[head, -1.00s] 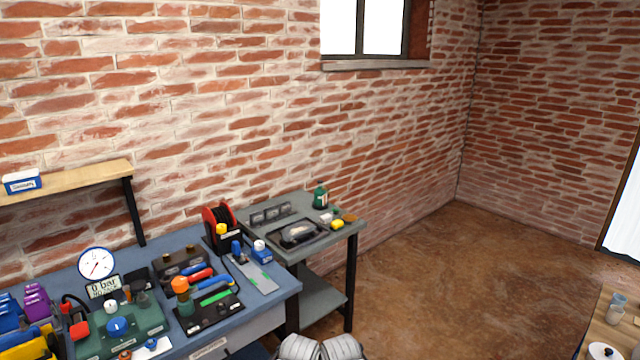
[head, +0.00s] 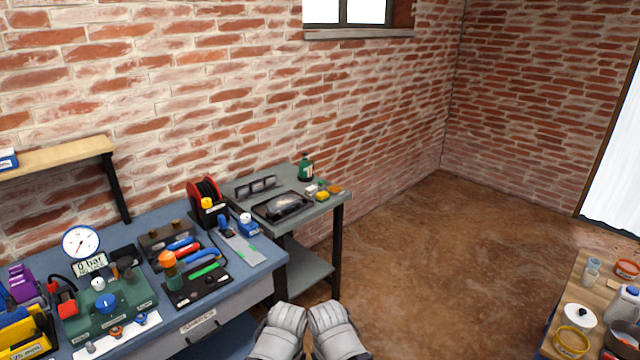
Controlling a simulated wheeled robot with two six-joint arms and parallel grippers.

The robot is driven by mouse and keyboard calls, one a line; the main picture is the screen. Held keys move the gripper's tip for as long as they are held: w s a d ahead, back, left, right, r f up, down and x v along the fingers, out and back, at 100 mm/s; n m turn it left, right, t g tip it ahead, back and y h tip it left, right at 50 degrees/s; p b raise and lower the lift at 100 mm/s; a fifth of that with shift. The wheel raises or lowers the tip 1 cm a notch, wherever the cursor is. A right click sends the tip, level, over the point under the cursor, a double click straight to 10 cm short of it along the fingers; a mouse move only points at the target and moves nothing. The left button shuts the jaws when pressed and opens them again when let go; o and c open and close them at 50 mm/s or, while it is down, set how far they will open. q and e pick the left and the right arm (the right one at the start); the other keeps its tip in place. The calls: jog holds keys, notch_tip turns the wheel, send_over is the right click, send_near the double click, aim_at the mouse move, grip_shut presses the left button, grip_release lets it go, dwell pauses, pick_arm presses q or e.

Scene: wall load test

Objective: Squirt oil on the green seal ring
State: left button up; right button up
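I cannot make out a green seal ring for certain. A dark green bottle with a pale label (head: 305,168) stands upright at the back of the grey side table (head: 328,205). A small green item, too small to identify, lies near it. Two pale grey parts of my arms show at the bottom middle, in front of the bench.
The workbench also carries a round gauge (head: 81,242), a green test unit (head: 108,308), a red and black reel (head: 207,203) and several tools. A dark tray (head: 282,205) lies on the side table. A wooden table (head: 571,297) with containers stands at right. The brown floor between is clear.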

grip_shut()
dwell(1.5)
